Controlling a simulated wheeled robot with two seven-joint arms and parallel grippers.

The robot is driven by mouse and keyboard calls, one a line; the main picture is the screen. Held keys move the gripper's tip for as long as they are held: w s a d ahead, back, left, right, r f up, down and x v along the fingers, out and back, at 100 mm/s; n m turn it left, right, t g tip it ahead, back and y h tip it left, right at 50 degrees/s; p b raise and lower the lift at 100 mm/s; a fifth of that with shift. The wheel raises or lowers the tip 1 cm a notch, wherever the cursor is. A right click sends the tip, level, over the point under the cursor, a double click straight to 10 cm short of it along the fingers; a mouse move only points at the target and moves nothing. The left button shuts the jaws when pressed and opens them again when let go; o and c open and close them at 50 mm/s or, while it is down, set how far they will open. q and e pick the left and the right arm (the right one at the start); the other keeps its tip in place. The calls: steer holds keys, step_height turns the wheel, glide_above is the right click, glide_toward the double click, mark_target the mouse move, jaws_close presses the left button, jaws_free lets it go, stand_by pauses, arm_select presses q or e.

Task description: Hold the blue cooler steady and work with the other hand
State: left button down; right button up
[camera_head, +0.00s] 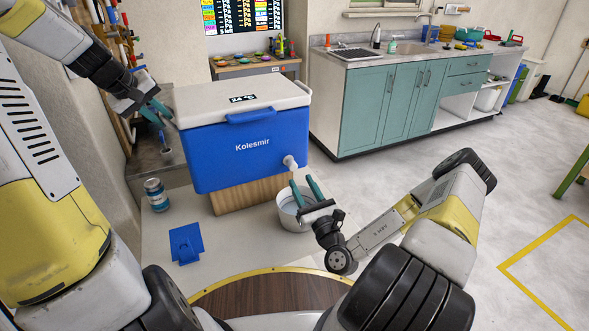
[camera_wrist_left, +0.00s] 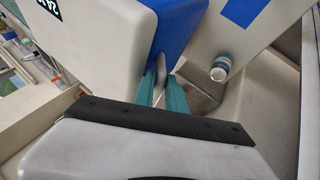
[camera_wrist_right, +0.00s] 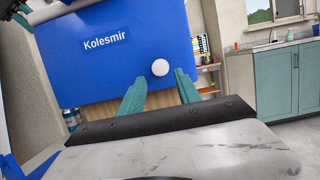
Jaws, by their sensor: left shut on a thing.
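The blue cooler (camera_head: 240,150) with a white lid (camera_head: 240,97) stands on a wooden block (camera_head: 250,194) left of centre. A white spigot (camera_head: 290,162) sticks out low on its front right. My left gripper (camera_head: 158,112) is shut at the cooler's left side; the part between its fingers is mostly hidden. In the left wrist view the fingers (camera_wrist_left: 163,88) are close together against the blue wall. My right gripper (camera_head: 305,188) is open just in front of the spigot; in the right wrist view the spigot (camera_wrist_right: 160,68) shows between the fingertips, apart from them.
A white bucket (camera_head: 290,214) stands on the floor below the spigot, partly behind my right gripper. A blue plastic piece (camera_head: 186,243) and a blue-and-white can (camera_head: 156,195) are on the floor at front left. A teal cabinet (camera_head: 385,105) stands behind right. Open floor lies to the right.

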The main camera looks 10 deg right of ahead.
mark_target(294, 169)
steer(key=shift+x, duration=3)
jaws_close()
